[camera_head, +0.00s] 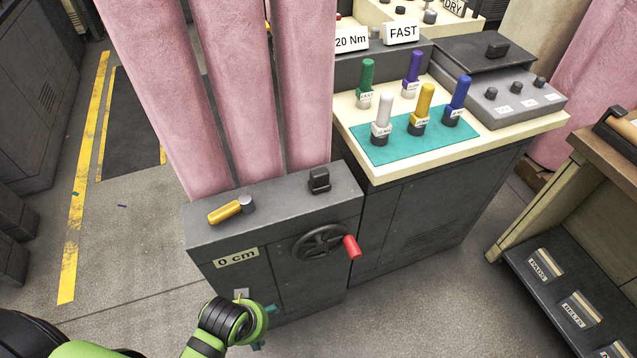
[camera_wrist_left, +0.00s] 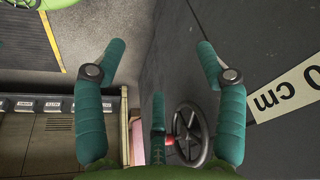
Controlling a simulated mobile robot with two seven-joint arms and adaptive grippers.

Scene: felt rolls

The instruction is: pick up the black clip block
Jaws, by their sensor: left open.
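The black clip block (camera_head: 319,181) sits upright on the flat top of the grey cabinet (camera_head: 225,232), near its right end. I see no clip block in the left wrist view. My left gripper (camera_head: 266,325) is low in front of the cabinet, below the block and apart from it. In the left wrist view my left gripper (camera_wrist_left: 161,48) has its teal fingers spread wide, with nothing between them. My right gripper is in neither view.
A yellow-handled tool (camera_head: 226,211) lies left of the block. A handwheel (camera_head: 322,242) with a red knob (camera_head: 351,247) sticks out of the cabinet front. Pink felt rolls (camera_head: 232,90) stand behind. A bench (camera_head: 368,165) with coloured-handled tools is at right.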

